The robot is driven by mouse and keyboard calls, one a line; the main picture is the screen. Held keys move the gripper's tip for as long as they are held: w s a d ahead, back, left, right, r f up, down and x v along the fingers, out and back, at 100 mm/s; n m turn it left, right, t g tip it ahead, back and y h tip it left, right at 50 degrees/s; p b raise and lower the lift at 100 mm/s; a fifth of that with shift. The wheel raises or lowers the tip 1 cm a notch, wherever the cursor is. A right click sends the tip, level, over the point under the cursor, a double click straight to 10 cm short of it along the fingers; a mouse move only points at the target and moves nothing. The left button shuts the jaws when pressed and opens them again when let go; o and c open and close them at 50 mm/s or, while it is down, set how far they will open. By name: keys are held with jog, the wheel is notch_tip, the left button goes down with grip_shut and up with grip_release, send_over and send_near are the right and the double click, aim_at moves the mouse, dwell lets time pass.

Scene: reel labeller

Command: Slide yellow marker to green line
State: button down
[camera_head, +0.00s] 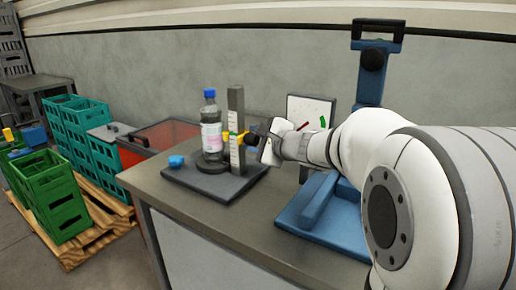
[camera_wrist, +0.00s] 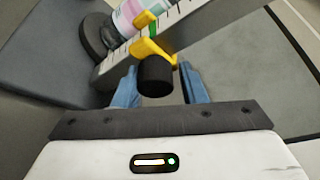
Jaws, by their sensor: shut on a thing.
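The yellow marker (camera_head: 246,135) sits on the upright scale post (camera_head: 236,98) on the worktable. In the wrist view, the yellow marker (camera_wrist: 150,48) wraps around the post and carries a black knob (camera_wrist: 155,77). My gripper (camera_wrist: 158,82) has its blue fingers on either side of this knob, shut on it. In the head view, my gripper (camera_head: 264,138) is just right of the post. The green line (camera_wrist: 154,30) shows on the scale face, right beside the yellow marker. Exact alignment is hard to tell.
A labelled bottle (camera_head: 211,130) stands on a dark base left of the post. A blue knob (camera_head: 176,161) is at the base's left. Green crates (camera_head: 50,195) are on a pallet at left.

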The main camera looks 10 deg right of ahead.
jog(key=shift+a+r, duration=0.1)
jog(key=shift+r, duration=0.25)
jog(key=c, duration=1.1)
grip_release()
jog(key=shift+s, duration=0.1)
jog(key=shift+o, duration=0.2)
jog(key=shift+s+r, duration=0.1)
jog(key=shift+s, duration=0.1)
jog(key=v, duration=0.7)
jog(key=shift+p, duration=0.4)
jog(key=shift+s, duration=0.15)
